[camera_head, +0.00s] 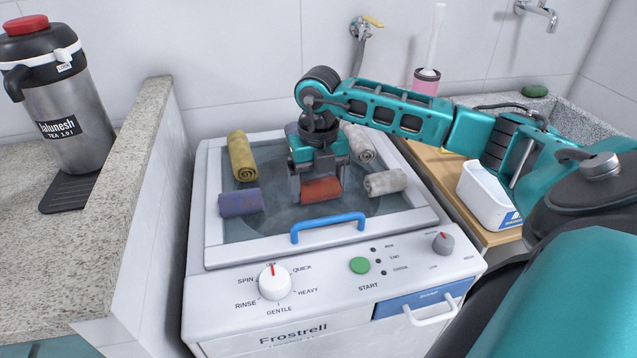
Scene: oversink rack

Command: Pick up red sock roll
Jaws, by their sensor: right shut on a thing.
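The red sock roll (321,191) is on the glass lid of the washing machine, near the middle. My right gripper (318,188) points down over it and is shut on it, with a finger showing at its left side. The gripper's body hides the area behind the roll. I cannot tell whether the roll is lifted off the lid. My left gripper is not in view.
Other rolls lie around it: yellow (242,156), purple (240,202), pale grey (385,182) and another pale one (360,143). A blue handle (328,226) stands at the lid's front. A white tub (488,196) is at right, a steel flask (62,105) at left.

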